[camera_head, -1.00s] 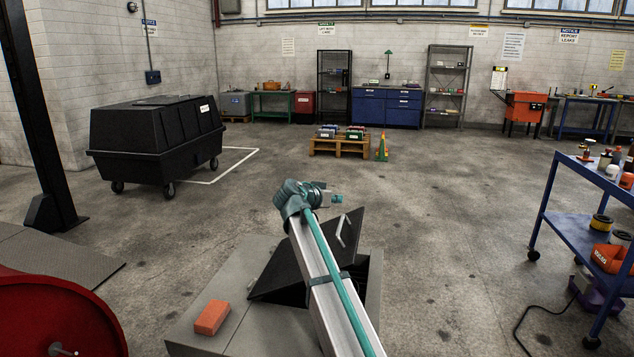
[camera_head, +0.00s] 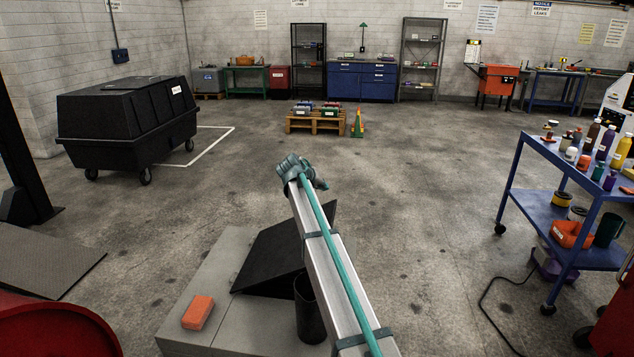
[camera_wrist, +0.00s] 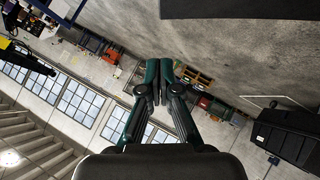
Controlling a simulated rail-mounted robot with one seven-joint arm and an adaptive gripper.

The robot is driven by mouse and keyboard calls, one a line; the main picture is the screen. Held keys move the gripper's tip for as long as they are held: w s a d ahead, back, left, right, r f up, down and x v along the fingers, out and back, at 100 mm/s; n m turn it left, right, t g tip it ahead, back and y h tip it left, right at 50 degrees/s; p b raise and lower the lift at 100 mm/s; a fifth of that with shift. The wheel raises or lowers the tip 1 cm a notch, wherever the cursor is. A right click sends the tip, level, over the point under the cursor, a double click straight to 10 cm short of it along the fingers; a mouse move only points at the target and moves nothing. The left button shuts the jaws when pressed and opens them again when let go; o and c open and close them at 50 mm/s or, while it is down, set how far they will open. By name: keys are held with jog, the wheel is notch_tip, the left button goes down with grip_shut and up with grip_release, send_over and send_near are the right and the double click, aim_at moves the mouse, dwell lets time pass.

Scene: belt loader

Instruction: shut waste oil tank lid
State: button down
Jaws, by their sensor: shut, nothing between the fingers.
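The waste oil tank is a low grey box (camera_head: 180,342) at the bottom middle of the head view. Its dark lid (camera_head: 272,262) stands open, tilted up, with its right part behind my arm. Its handle and most of the opening are hidden there. My gripper (camera_wrist: 161,75) shows in the wrist view with its fingers together and nothing between them. In the head view my arm's end is above the lid; contact is not visible.
An orange brick (camera_head: 198,312) lies on the tank's left top. A dark cylinder (camera_head: 308,312) stands in front of the lid. A blue cart (camera_head: 535,208) with bottles is on the right. A black bin (camera_head: 125,125) is back left.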

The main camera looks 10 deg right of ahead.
aim_at(332, 204)
jog(key=x, duration=0.3)
jog(key=shift+w+d+f+p, duration=0.1)
jog(key=shift+w+d+p, duration=0.1)
jog(key=shift+p, duration=0.15)
jog(key=shift+s+d+f+p, duration=0.1)
jog(key=shift+d+f+p, duration=0.15)
jog(key=shift+f, duration=0.25)
jog(key=shift+s+d+f+p, duration=0.15)
jog(key=shift+d+f, duration=0.15)
jog(key=shift+f, duration=0.25)
jog(key=shift+d+f, duration=0.35)
jog(key=shift+f, duration=0.4)
